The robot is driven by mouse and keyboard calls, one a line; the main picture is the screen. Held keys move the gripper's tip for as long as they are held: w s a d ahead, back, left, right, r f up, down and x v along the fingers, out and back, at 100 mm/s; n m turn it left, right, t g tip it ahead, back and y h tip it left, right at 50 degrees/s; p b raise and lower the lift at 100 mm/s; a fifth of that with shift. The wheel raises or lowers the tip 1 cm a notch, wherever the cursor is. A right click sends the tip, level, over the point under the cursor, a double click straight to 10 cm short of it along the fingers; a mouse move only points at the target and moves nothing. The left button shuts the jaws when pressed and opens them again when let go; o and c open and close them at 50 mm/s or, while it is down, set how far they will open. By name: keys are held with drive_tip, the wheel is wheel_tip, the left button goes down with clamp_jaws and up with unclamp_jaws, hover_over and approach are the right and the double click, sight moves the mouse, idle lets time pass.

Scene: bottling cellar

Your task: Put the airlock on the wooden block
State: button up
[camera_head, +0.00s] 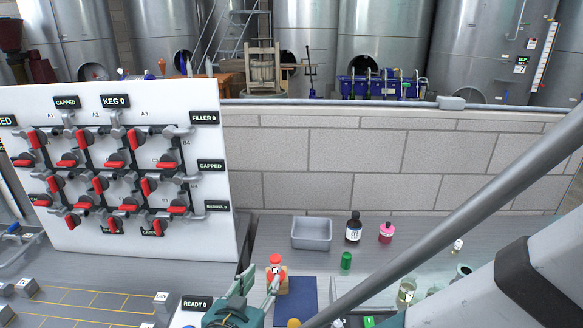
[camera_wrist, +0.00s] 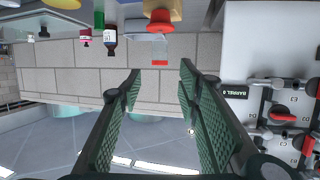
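The airlock (camera_head: 275,259) is a small clear piece with a red cap. It stands upright on the wooden block (camera_head: 283,286), which is tan and sits on the counter. The wrist view is upside down; there the airlock (camera_wrist: 160,48) hangs below the orange-tan block (camera_wrist: 163,17), and their ends appear to meet. The airlock is just beyond the fingertips.
A blue mat (camera_head: 303,300) lies right of the block. Behind are a grey tray (camera_head: 312,234), a dark bottle (camera_head: 353,229), a pink bottle (camera_head: 386,233) and a green cylinder (camera_head: 346,260). A white valve panel (camera_head: 205,240) stands left. Glassware (camera_head: 405,292) is at right.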

drive_tip(key=w+d+n+g, duration=0.1)
drive_tip(key=d+g, duration=0.4)
drive_tip(key=d, duration=1.3)
drive_tip(key=s+d+r+n+g+y, duration=0.1)
drive_tip(key=s+d+r+g+y, duration=0.1)
drive_tip(key=s+d, duration=0.9)
drive_tip(key=shift+d+r+n+y, duration=0.3)
drive_tip(key=shift+d+r+y, duration=0.3)
drive_tip(key=shift+d+r, duration=0.6)
drive_tip(key=shift+o, duration=0.6)
